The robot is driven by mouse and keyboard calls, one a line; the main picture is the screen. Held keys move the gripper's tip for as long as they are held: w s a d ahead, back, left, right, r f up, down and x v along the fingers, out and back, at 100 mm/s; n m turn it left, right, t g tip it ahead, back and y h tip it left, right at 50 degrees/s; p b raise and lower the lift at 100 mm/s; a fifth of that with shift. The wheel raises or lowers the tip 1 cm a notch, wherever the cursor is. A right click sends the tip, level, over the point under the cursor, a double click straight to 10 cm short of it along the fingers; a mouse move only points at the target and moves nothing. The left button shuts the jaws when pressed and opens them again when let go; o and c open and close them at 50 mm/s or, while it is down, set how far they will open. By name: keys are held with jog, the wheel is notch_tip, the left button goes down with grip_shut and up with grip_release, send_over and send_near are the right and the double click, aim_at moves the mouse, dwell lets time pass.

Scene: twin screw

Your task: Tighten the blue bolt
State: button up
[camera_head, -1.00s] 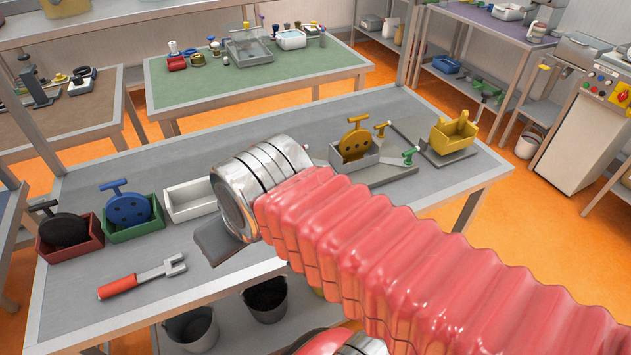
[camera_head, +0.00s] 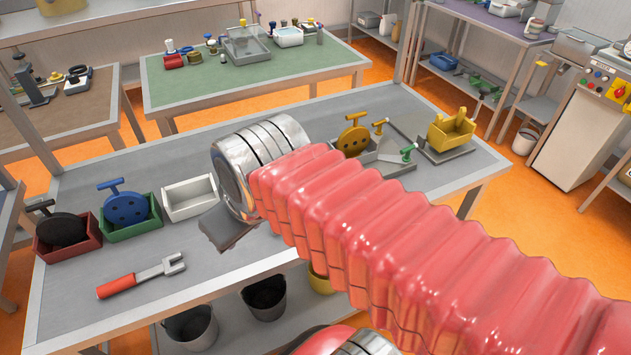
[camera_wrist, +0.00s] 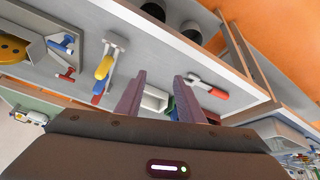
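My gripper (camera_wrist: 159,80) is open and empty, its two dark fingers spread above the workbench in the wrist view. In the head view my arm hides most of it. In the wrist view, a small blue piece (camera_wrist: 68,40) that may be the blue bolt's handle stands at the left, with a red-and-blue piece (camera_wrist: 66,74) beside it. Which is the bolt I cannot tell.
Red (camera_head: 83,245), green (camera_head: 132,232) and white (camera_head: 190,205) bins stand along the bench (camera_head: 200,275); the first two hold discs. A yellow disc (camera_head: 353,139) and yellow block (camera_head: 450,131) are at the back right.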

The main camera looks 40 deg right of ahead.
jog(key=w+d+n+g, duration=0.1)
jog(key=w+d+n, duration=0.2)
jog(key=d, duration=0.9)
jog(key=w+d+r+n+g, duration=0.1)
jog(key=w+d+n+g, duration=0.1)
jog(key=d+n, duration=0.8)
jog(key=shift+w+d+n, duration=0.3)
jog(key=shift+w+d, duration=0.4)
jog(key=shift+d, duration=0.25)
jog(key=x, duration=1.3)
jog(key=shift+d+f, duration=0.25)
jog(key=shift+f, duration=0.1)
grip_shut()
